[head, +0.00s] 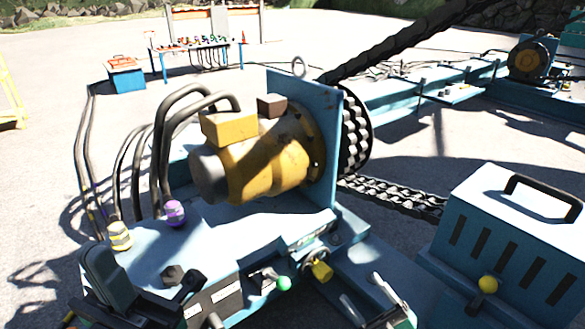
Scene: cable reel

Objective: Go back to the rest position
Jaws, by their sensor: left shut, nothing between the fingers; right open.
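My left gripper (188,286) is a dark shape low at the left, over the front of the light-blue machine bed (235,240). Its fingers look shut with nothing between them. My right gripper (368,296) is at the bottom edge, right of the middle; its light fingers stand apart and are empty. Part of it is cut off by the frame. Neither gripper visibly holds anything. The yellow motor (265,160) sits behind them against an upright blue plate (325,130).
A purple connector (175,212) and a yellow striped connector (120,236) stand at the left near thick black hoses (160,130). A green knob (283,284) and yellow fitting (320,270) sit at the front. A blue box (515,235) with a black handle is at right.

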